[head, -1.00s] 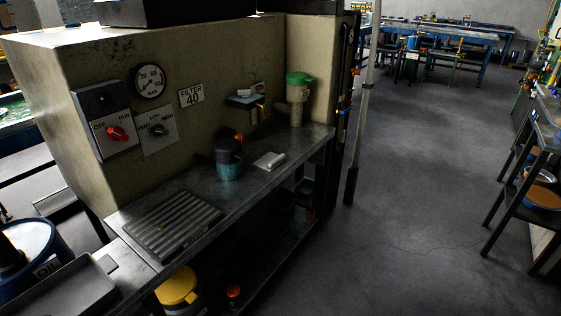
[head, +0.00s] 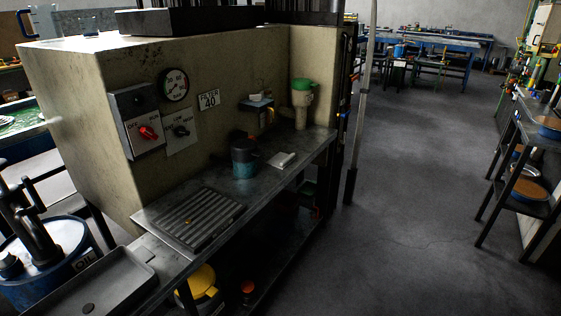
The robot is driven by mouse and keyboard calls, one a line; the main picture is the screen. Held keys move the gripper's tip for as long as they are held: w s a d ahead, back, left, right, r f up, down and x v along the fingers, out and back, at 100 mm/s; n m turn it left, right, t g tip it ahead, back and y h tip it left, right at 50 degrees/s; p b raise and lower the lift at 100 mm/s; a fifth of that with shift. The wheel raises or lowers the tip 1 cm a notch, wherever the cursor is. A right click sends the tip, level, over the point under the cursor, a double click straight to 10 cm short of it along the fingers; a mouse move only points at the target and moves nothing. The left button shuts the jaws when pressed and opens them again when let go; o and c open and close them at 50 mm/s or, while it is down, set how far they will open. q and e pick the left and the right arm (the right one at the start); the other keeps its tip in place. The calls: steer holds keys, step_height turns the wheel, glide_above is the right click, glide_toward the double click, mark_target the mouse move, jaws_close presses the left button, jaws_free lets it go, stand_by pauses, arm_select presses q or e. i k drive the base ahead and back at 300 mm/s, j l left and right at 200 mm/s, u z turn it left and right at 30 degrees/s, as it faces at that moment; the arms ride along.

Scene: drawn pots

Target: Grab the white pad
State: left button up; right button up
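A small white pad (head: 282,160) lies flat on the dark metal bench top (head: 262,182), right of a dark teal-banded cup (head: 244,160). It is unobstructed in the head view. Another small pale item (head: 259,94) sits on a wall bracket above the bench, too small to make out. Neither of my grippers shows in the head view.
A ribbed tray (head: 195,218) lies on the bench, left of the cup. A green-topped container (head: 302,102) stands at its far end. A pale upright pole (head: 361,110) stands beyond the bench. A blue oil drum (head: 45,255) is at lower left. Open floor (head: 420,200) lies right.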

mark_target(281, 158)
steer(key=k+j, duration=0.15)
steer(key=i+u, duration=0.15)
steer(key=u, duration=0.65)
steer(key=i+l+u, duration=0.15)
steer(key=l+u, duration=0.15)
steer(key=i+l+u, duration=0.1)
steer(key=l+u, duration=0.2)
steer(key=l, duration=0.15)
steer(key=i+l+u, duration=0.25)
steer(key=l, duration=0.6)
steer(key=l+u, duration=0.25)
steer(key=l, duration=2.25)
